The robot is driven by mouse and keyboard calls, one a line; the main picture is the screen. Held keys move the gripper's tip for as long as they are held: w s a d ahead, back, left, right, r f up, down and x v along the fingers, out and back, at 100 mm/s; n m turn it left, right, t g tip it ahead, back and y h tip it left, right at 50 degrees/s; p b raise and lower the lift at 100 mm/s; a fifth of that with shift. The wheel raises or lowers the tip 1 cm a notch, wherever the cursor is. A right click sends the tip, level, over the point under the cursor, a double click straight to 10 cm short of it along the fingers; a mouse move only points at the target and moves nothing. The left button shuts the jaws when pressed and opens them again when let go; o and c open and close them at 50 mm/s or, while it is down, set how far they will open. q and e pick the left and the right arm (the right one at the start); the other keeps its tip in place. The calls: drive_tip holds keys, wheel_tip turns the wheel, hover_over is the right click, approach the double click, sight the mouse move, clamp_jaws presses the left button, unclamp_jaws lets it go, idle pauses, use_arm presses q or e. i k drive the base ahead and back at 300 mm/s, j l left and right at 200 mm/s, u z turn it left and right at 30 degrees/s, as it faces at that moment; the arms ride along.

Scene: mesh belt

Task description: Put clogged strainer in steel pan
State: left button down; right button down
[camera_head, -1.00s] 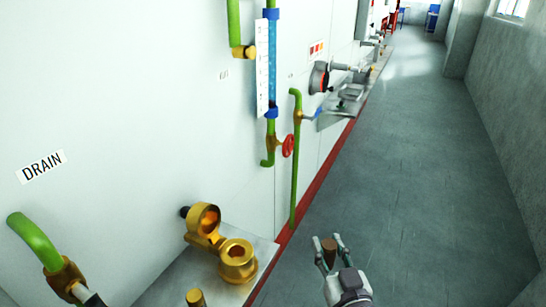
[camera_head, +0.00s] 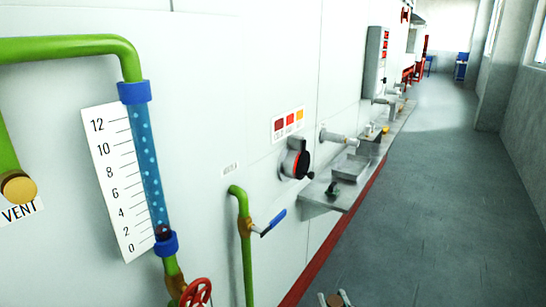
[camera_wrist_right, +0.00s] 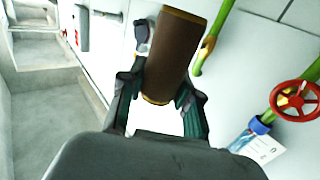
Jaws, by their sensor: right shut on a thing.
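My right gripper (camera_head: 335,299) shows only at its tips at the bottom edge of the head view. In the right wrist view, my right gripper (camera_wrist_right: 158,98) is shut on the clogged strainer (camera_wrist_right: 176,52), a dark brown cylinder with a thin gold-coloured rim, held clear of any surface. Only a small brown bit of the strainer shows in the head view. A grey metal pan (camera_head: 350,167), which looks like the steel pan, sits on a wall shelf ahead, well beyond the gripper. Its inside is hard to make out. My left gripper is not in view.
A metal shelf (camera_head: 318,204) juts from the white wall panel. Nearer are a green pipe with a blue-handled valve (camera_head: 270,224), a gauge tube (camera_head: 148,165) and a red handwheel (camera_head: 196,293). The grey floor (camera_head: 420,220) on the right is clear.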

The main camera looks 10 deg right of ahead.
sight(357, 171)
drive_tip(key=i+l, duration=0.2)
drive_tip(key=l, duration=0.15)
drive_tip(key=i+l+u, duration=0.1)
drive_tip(key=i+l, duration=0.3)
drive_tip(key=l, duration=0.25)
drive_tip(key=i+l, duration=0.2)
drive_tip(key=l, duration=0.15)
drive_tip(key=i+l+u, duration=0.1)
drive_tip(key=l, duration=0.25)
drive_tip(key=i+l, duration=0.25)
drive_tip(key=l, duration=0.15)
drive_tip(key=i+l+u, duration=0.1)
drive_tip(key=l, duration=0.25)
drive_tip(key=i+l, duration=0.25)
drive_tip(key=l, duration=0.15)
